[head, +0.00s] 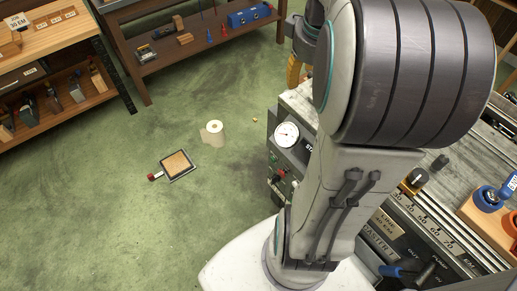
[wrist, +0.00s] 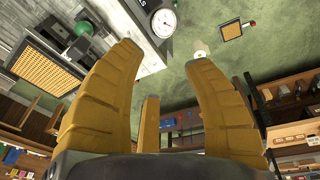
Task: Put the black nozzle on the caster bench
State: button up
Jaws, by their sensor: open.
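The caster bench (head: 298,101) is the grey-topped machine at the right of the head view, with a gauge and a lettered front panel. Its corner also shows at the upper left of the wrist view. My gripper (wrist: 165,58) is open, with its yellow fingers spread and nothing between them. In the head view one yellow finger shows behind my arm, near the bench's far edge. I cannot identify the black nozzle with certainty. A small dark piece (head: 438,162) lies on the bench, but its shape is unclear. My arm hides much of the bench top.
A paper roll (head: 214,133) and a framed tan board (head: 178,166) are on the green floor. A wooden shelf unit (head: 60,50) stands at the left, and a low table (head: 160,50) with tools is at the back. Floor between them is mostly clear.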

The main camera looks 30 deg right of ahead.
jog(key=s+a+f+n+t, duration=0.1)
jog(key=s+a, duration=0.3)
jog(key=a, duration=0.5)
jog(key=s+a+f+n+t+y, duration=0.1)
jog(key=s+a+f, duration=0.2)
jog(key=a, duration=0.7)
jog(key=shift+s+y, duration=0.3)
jog(key=shift+s, duration=0.15)
